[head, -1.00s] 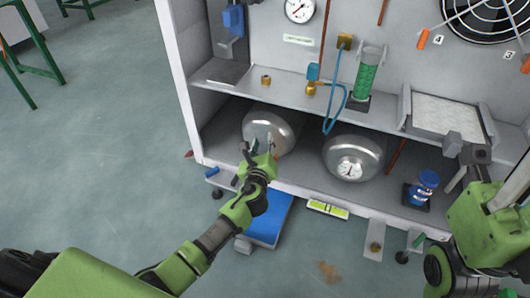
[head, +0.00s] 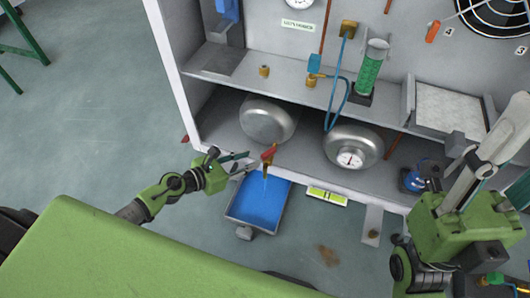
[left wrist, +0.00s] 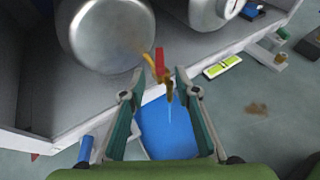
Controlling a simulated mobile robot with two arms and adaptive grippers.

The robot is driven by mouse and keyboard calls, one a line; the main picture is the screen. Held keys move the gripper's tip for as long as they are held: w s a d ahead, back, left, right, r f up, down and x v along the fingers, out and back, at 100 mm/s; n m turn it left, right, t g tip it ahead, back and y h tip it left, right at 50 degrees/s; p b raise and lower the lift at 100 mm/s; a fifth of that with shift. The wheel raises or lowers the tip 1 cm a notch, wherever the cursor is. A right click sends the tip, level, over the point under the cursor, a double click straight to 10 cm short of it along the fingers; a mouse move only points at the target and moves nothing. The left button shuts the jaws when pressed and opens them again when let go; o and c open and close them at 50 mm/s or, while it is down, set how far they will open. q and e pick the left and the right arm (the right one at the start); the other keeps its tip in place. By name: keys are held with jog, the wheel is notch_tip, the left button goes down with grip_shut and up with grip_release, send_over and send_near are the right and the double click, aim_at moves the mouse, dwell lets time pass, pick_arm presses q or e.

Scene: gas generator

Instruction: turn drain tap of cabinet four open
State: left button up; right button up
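The drain tap (head: 268,156) has a red handle and a brass-coloured body. It hangs below the left steel tank (head: 267,120) at the front of the cabinet's lower shelf. A thin light-blue stream runs down from it towards the blue tray (head: 260,204) on the floor. My left gripper (head: 246,164) is open and empty, just left of the tap in the head view. In the left wrist view the tap (left wrist: 162,74) shows between and beyond the spread fingers. I cannot make out the fingers of my right gripper; its arm is at the right.
A second tank with a dial (head: 352,150) sits to the right. A yellow-green level (head: 326,196) lies near the cabinet's front edge. A blue container (head: 413,180) stands partly behind my right arm.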

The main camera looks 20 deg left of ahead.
aim_at(267, 153)
pick_arm(q)
jog(key=b+x, duration=0.1)
jog(key=x, duration=0.7)
jog(key=shift+c, duration=0.3)
grip_shut()
